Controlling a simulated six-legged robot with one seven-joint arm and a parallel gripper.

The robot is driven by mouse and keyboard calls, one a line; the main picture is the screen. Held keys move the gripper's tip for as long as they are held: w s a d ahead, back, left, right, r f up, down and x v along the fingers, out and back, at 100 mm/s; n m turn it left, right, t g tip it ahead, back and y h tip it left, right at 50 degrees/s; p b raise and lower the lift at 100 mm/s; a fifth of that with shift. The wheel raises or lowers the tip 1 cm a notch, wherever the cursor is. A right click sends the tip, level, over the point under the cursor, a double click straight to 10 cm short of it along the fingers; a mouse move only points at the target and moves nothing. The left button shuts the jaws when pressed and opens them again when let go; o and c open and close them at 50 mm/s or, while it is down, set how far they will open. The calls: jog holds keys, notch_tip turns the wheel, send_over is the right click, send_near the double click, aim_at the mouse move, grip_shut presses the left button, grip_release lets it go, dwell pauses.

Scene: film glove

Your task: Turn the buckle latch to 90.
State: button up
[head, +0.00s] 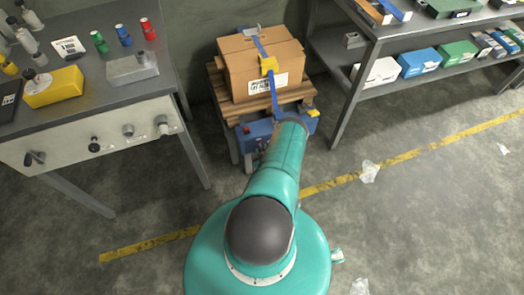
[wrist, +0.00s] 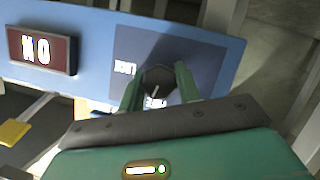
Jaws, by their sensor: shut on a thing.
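In the wrist view a dark round knob (wrist: 159,82) with a short white mark sits on a blue panel (wrist: 215,72). It looks like the turning latch, though no name for it is readable. My gripper (wrist: 158,78) has one green finger on each side of the knob and is shut on it. The white mark points down and slightly left in this view. In the head view the blue unit (head: 254,130) stands low in front of the strapped carton, and my arm hides the knob and the gripper.
A dark red display (wrist: 42,50) sits left on the panel. A carton (head: 245,75) with a blue strap and yellow buckle (head: 268,66) rests on a wooden pallet (head: 230,108). A workbench (head: 100,78) stands left, shelves (head: 345,75) right. Floor to the right is mostly clear.

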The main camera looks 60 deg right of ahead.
jog(key=shift+d+m+t+y, duration=0.1)
jog(key=shift+m+t+y, duration=0.55)
jog(key=shift+m, duration=0.55)
jog(key=shift+m+t+y, duration=0.55)
jog(key=shift+m+y, duration=0.1)
jog(key=shift+m, duration=0.55)
jog(key=m+t+y, duration=0.1)
jog(key=m, duration=0.1)
jog(key=shift+m+t, duration=0.3)
jog(key=shift+m+t+y, duration=0.4)
jog(key=shift+m+t, duration=0.4)
jog(key=shift+m, duration=0.7)
jog(key=o, duration=1)
jog(key=shift+c, duration=0.2)
jog(key=shift+s, duration=0.15)
